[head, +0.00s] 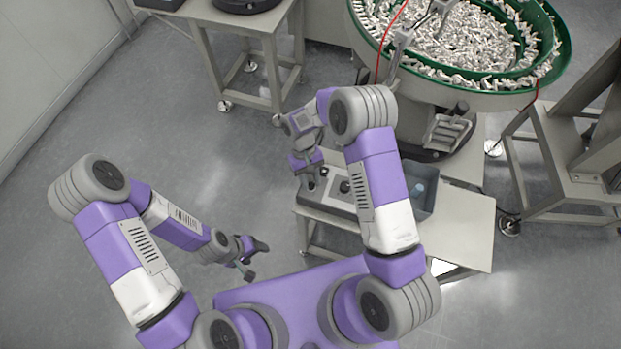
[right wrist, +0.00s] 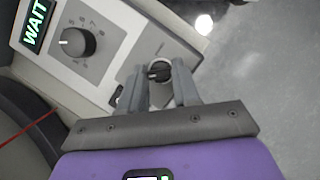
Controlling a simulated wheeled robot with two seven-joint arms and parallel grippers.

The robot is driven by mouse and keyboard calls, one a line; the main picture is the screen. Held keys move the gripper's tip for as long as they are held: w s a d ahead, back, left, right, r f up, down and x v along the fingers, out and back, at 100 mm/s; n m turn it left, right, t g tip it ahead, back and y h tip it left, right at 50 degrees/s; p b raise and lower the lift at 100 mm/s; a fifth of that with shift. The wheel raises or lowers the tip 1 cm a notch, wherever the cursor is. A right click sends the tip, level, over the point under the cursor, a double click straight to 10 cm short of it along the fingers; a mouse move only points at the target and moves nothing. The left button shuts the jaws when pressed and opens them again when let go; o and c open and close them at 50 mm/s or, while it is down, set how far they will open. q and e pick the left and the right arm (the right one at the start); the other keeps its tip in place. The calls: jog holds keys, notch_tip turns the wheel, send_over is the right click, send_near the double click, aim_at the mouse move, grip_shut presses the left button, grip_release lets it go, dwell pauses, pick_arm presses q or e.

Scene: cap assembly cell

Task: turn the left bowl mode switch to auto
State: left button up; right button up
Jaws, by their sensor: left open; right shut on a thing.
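The control box (head: 340,200) stands on a small table under my right arm. In the right wrist view its pale panel (right wrist: 112,48) carries a small black mode switch (right wrist: 159,72) in a light round collar. My right gripper (right wrist: 159,85) has its two grey fingers on either side of the switch and is shut on it. In the head view my right gripper (head: 311,180) reaches down to the box's left end, and the switch there is too small to make out. My left gripper (head: 255,258) is open and empty above the floor, away from the box.
A larger dial (right wrist: 76,42) and a lit display reading WAIT (right wrist: 36,22) sit beside the switch. A green-rimmed bowl (head: 480,98) full of small parts stands behind the box. A blue-grey bin (head: 421,192) is right of it. The floor at left is clear.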

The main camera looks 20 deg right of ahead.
dwell(0.5)
jog(key=o, duration=1.1)
jog(key=shift+c, duration=0.2)
jog(key=shift+r, duration=0.1)
jog(key=p+v, duration=0.1)
jog(key=v, duration=0.6)
jog(key=shift+r, duration=0.25)
